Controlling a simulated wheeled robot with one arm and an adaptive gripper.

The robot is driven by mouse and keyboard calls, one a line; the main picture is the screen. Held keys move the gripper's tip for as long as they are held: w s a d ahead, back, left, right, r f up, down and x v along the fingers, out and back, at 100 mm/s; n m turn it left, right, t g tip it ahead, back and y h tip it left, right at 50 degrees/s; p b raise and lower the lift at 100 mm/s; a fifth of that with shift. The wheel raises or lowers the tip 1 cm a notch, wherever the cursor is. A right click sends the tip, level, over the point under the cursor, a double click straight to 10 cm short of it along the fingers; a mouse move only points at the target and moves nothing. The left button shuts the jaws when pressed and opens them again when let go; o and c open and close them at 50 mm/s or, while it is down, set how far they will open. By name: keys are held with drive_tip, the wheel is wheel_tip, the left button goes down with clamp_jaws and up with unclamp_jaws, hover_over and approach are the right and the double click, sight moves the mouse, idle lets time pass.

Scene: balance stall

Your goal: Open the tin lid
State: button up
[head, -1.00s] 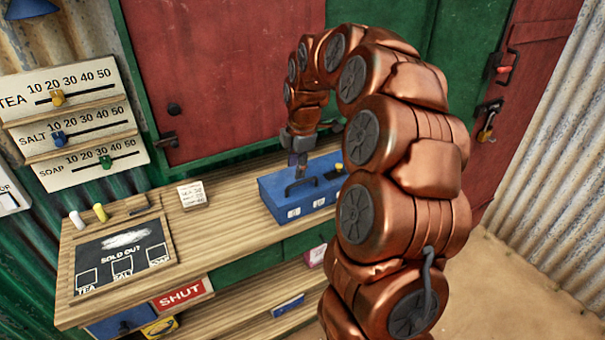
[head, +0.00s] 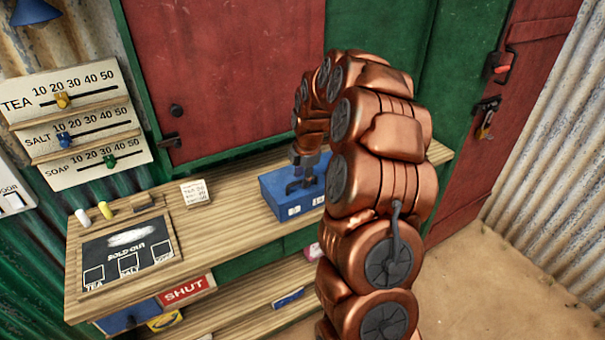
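The blue tin (head: 284,199) stands on the wooden counter, with its lid down as far as I can see. A dark handle (head: 301,185) lies on the top of the lid. My gripper (head: 299,181) points down at the handle, right over the lid. The fingers are small and dark here, so I cannot tell whether they are open or shut or touch the handle. My copper arm hides the right part of the tin.
On the counter (head: 225,225) are a small white card block (head: 195,192) and a black slate board (head: 127,252) with chalks. A red shutter (head: 232,75) stands behind. Price sliders (head: 75,98) hang at the left. Sandy floor at the right is free.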

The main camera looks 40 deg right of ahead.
drive_tip(key=shift+f, duration=0.1)
drive_tip(key=shift+c, duration=0.4)
clamp_jaws()
